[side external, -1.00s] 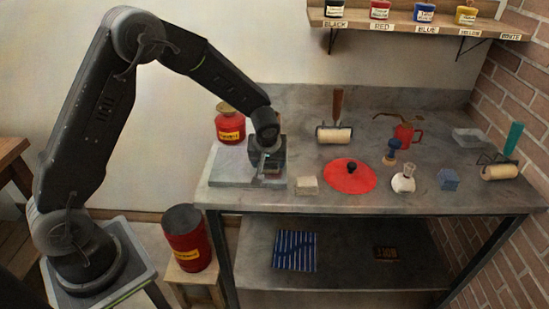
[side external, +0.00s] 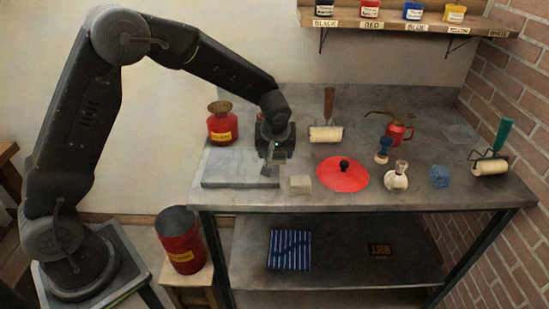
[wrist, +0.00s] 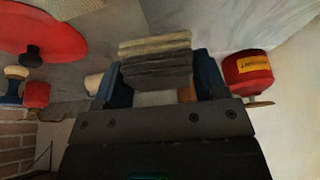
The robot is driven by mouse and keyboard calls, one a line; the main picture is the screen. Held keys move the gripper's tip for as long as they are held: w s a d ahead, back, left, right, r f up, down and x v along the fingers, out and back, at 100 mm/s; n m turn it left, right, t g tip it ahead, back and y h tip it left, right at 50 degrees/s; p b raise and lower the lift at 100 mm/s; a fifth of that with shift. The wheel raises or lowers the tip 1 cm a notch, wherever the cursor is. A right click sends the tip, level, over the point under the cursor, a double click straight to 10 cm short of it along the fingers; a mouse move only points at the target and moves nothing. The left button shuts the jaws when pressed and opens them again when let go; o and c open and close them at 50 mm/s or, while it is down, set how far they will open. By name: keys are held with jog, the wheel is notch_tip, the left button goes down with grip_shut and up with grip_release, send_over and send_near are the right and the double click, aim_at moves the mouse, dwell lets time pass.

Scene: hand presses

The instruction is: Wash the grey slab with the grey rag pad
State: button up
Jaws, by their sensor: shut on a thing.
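The grey slab (side external: 232,170) lies flat on the bench's left end in the side view. My gripper (side external: 275,161) points down at the slab's right end. In the wrist view my gripper (wrist: 163,85) is shut on the grey rag pad (wrist: 155,60), a layered, folded block between the two dark fingers. The pad is small and partly hidden by the fingers in the side view, so I cannot tell whether it touches the slab.
A pale block (side external: 300,185) and a red disc with a black knob (side external: 343,179) lie right of the slab. A red canister (side external: 222,128) stands behind it. A roller (side external: 326,134), an oil can (side external: 397,133) and a blue block (side external: 439,176) are farther along the grey bench (side external: 420,200).

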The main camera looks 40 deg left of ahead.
jog(key=shift+r, duration=1.85)
